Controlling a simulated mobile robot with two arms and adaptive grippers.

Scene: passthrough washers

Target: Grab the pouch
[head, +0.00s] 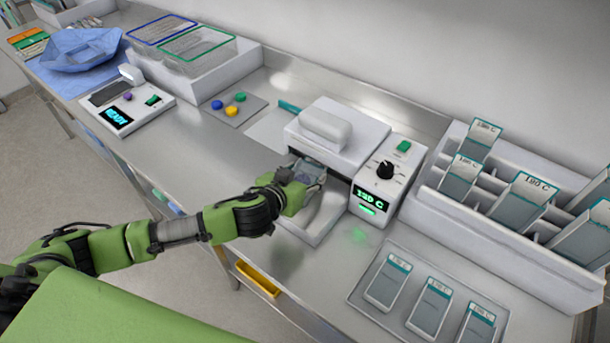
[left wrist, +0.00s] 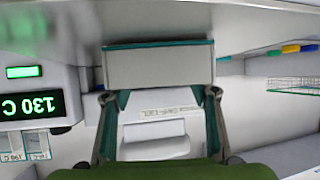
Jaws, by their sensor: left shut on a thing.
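The pouch (head: 311,168) is a clear grey packet in front of the heat sealer (head: 340,135), over its low front tray. My left gripper (head: 298,180) reaches in from the left and is shut on the pouch. In the left wrist view, the pouch (left wrist: 158,68) is a pale panel with a teal edge, spanning the tips of my left gripper (left wrist: 160,98). The gripper partly hides the pouch in the head view. My right gripper is not in view.
The sealer's control box (head: 378,180) with a lit green display stands right of the gripper. A pouch rack (head: 480,225) and a tray of pouches (head: 362,308) are at right. A READY device (head: 128,105), wire baskets and a blue wrap (head: 80,48) are at left.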

